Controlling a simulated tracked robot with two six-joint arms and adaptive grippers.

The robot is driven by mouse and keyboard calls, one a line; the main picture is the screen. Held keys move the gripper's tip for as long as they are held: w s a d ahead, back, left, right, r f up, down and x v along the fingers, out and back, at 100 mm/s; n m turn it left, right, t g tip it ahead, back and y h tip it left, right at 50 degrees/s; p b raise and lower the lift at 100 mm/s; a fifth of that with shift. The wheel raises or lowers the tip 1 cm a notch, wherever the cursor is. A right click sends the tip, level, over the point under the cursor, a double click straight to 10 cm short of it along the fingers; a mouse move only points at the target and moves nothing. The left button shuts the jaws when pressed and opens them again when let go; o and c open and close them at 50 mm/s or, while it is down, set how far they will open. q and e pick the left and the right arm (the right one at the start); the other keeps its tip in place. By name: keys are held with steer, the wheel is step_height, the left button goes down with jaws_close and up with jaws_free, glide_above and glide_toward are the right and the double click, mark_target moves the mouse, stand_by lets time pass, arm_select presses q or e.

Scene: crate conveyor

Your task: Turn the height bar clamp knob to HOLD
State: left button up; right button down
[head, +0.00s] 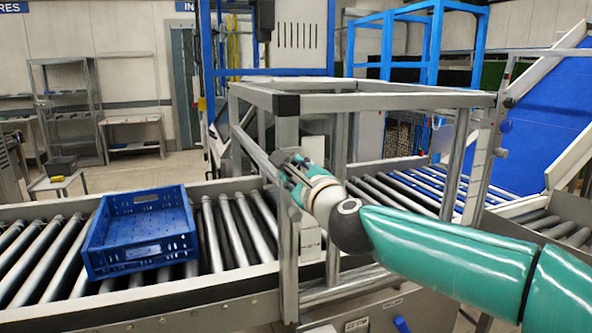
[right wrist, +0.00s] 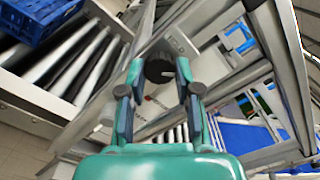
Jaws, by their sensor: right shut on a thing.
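The height bar clamp knob (right wrist: 158,68) is a dark round knob on the grey metal frame in the right wrist view. My right gripper (right wrist: 159,75) is shut on it, with one finger on each side. In the head view my right gripper (head: 284,160) is at the left upright of the metal frame (head: 385,101), and it hides the knob there. My left gripper is not in view.
A blue crate (head: 140,232) sits on the conveyor rollers (head: 235,235) left of the frame, and its corner shows in the wrist view (right wrist: 38,18). The frame's bars and posts surround my right gripper closely. A blue inclined belt (head: 550,130) stands at the right.

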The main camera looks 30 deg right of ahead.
steer(key=shift+a+n+p, duration=0.1)
steer(key=shift+n+p, duration=1.5)
steer(key=shift+n, duration=3.5)
steer(key=shift+f, duration=0.1)
steer(key=c, duration=0.8)
jaws_free()
steer(key=shift+s, duration=0.1)
